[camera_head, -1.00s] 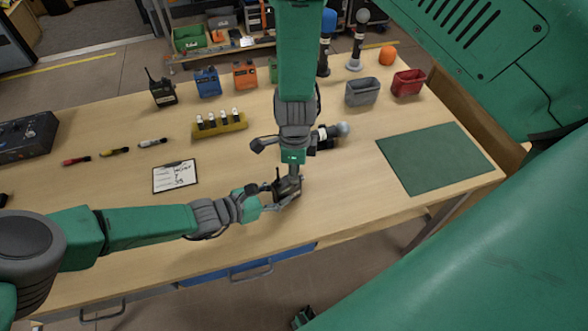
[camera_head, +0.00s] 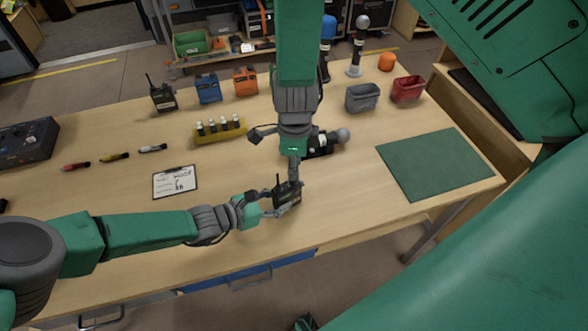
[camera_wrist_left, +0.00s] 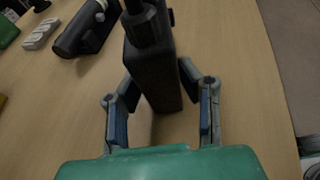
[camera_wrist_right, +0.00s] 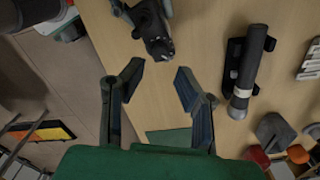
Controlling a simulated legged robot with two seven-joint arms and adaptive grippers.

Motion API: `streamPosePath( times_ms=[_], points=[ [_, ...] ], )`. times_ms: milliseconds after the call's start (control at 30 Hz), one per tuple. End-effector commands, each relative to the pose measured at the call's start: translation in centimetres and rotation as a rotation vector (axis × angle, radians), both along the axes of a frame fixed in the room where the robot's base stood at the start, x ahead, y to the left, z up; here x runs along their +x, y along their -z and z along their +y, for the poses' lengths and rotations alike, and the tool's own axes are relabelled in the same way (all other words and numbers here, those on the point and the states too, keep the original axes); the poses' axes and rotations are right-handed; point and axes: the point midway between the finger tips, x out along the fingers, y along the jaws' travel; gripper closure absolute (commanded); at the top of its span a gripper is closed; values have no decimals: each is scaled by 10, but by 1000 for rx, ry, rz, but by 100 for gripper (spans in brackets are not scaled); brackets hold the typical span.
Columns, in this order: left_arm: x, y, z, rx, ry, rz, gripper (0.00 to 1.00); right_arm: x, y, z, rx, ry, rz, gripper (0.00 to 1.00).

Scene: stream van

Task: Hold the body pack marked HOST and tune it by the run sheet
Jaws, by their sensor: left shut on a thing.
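A black body pack (camera_head: 287,194) with a short antenna is held above the wooden table near its front edge. My left gripper (camera_head: 270,203) is shut on it from the left. In the left wrist view the dark pack (camera_wrist_left: 153,70) stands between the blue-padded fingers. Any HOST mark is too small to read. My right gripper (camera_head: 293,172) comes down from above, close to the pack; in the right wrist view its fingers (camera_wrist_right: 160,72) are apart with nothing between them, and the pack (camera_wrist_right: 153,32) is beyond them. The run sheet (camera_head: 175,182) lies on a clipboard, its writing unreadable.
Behind are black (camera_head: 162,97), blue (camera_head: 208,88) and orange (camera_head: 245,82) packs. A yellow holder (camera_head: 220,131) carries several upright items. A microphone (camera_head: 327,141) lies just behind my right gripper. Grey (camera_head: 362,97) and red (camera_head: 408,89) bins and a green mat (camera_head: 435,163) are right.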

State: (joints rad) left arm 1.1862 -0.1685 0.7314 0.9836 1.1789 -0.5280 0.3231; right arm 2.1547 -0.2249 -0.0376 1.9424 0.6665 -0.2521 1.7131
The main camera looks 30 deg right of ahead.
Motion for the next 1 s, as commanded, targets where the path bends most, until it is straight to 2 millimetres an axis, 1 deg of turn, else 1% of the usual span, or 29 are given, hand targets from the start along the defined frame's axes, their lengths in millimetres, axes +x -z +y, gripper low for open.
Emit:
streamPosePath(
  times_ms=[100, 200, 567, 667, 900, 1000],
  points=[
    [0, -1, 0, -1, 0, 0, 100, 1, -9, 0, -1, 0, -2, 72],
    [0, -1, 0, -1, 0, 0, 100, 0, -12, 0, -1, 0, -1, 72],
    [0, 0, 0, -1, 0, 0, 100, 0, -12, 0, 0, -16, 1, 72],
    [0, 0, 0, -1, 0, 0, 100, -1, -12, 0, 0, -76, 7, 72],
    [0, 0, 0, -1, 0, 0, 100, 0, -12, 0, 1, -322, 10, 72],
    [0, 0, 0, -1, 0, 0, 100, 2, -12, 1, 0, -398, 5, 72]
  ],
)
